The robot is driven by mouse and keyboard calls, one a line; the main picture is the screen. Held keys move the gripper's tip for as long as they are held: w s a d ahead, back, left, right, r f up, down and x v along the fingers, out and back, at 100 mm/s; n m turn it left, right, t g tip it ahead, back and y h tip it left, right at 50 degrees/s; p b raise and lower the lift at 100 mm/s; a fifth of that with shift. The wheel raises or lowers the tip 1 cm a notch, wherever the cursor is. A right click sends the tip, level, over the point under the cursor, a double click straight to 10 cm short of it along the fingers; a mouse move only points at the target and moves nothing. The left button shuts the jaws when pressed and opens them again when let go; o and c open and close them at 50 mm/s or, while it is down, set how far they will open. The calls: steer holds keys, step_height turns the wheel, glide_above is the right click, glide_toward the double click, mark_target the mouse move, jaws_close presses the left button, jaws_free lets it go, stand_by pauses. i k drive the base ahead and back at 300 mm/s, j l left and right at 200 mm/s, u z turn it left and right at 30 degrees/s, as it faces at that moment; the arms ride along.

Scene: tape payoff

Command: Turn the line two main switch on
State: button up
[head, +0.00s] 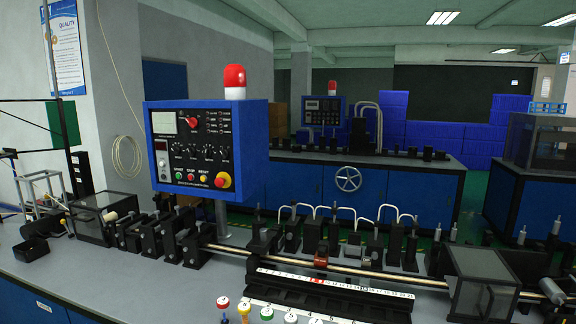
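A blue control box (258,150) with a black front panel stands on a post above the near bench. A red rotary knob (192,122) sits at the panel's upper middle; which way it is set is too small to tell. A red mushroom button (222,180) on a yellow base is at the lower right. A second blue control box (322,113) stands on the far bench, its controls too small to read. I cannot tell which box belongs to line two. My gripper is not in view.
The near grey bench (215,290) carries black fixtures, a long metal rod (330,267) and a ruler strip (335,282). Clear-sided boxes stand at left (103,215) and right (482,280). Several coloured numbered knobs (266,313) rise at the bottom edge. Blue crates are stacked behind.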

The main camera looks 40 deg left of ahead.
mark_target(193, 121)
steer(key=u, duration=1.85)
steer(key=i+j, duration=1.05)
